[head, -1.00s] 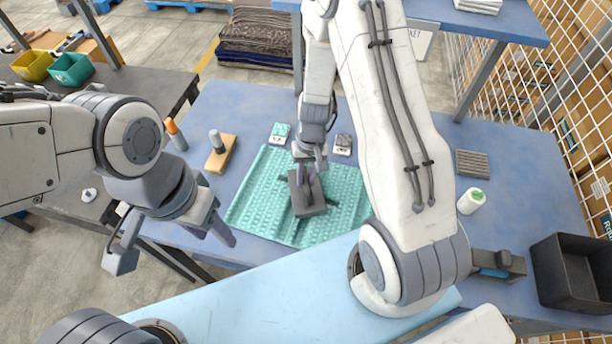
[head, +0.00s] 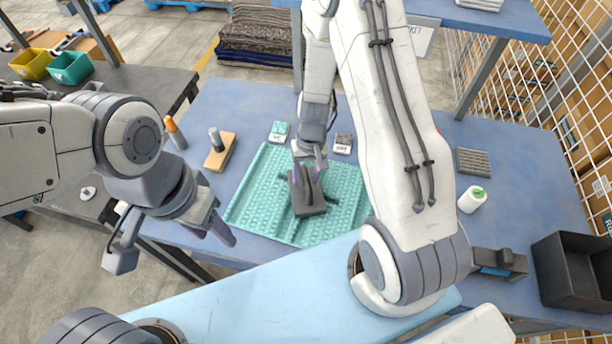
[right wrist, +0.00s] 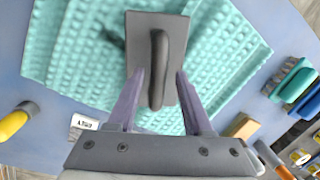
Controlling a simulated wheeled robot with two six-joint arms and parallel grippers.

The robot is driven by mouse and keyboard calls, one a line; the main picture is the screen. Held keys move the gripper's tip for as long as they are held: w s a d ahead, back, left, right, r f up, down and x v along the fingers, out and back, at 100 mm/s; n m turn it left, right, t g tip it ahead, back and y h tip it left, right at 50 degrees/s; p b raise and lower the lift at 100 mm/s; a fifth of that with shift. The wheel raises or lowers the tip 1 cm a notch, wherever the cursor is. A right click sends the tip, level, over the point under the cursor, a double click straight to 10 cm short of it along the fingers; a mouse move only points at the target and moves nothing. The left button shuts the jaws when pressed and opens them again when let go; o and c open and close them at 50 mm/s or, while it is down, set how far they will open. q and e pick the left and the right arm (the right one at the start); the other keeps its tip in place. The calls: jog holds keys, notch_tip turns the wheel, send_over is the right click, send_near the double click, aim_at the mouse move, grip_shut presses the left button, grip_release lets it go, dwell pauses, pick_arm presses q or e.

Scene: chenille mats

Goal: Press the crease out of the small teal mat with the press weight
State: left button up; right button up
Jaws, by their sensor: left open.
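The teal mat (head: 260,205) lies on the blue table, with a waffle texture and a line running slantwise across it. It also fills much of the right wrist view (right wrist: 85,65). The dark grey press weight (head: 308,200) rests flat on the mat near its middle. In the right wrist view the weight (right wrist: 140,35) shows its upright bar handle. My right gripper (right wrist: 159,78) is open, its fingers on either side of the handle with gaps. It shows above the weight in the head view (head: 308,172). My left gripper (head: 212,232) is open and empty by the table's front left edge.
A white roll (head: 471,200), a ribbed grey block (head: 473,162) and a black bin (head: 570,275) are at right.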

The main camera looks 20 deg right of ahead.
jog(key=shift+s+f, duration=0.1)
jog(key=shift+f, duration=0.05)
notch_tip(320, 180, up, 11)
jog(key=d+b, duration=0.1)
jog(key=shift+w+d+f, duration=0.15)
jog(key=shift+w+f, duration=0.05)
jog(key=shift+w, duration=0.25)
jog(key=s+a+r+n+b, duration=0.3)
jog(key=s+a+r+n, duration=0.2)
jog(key=s+a, duration=0.45)
jog(key=s+a+r+n+b, duration=0.2)
jog(key=s+a+n, duration=0.2)
jog(key=s, duration=0.5)
jog(key=shift+s+a+n+t, duration=0.2)
jog(key=shift+s+n+t, duration=0.1)
jog(key=shift+t, duration=0.1)
jog(key=shift+w, duration=0.1)
dwell(4.5)
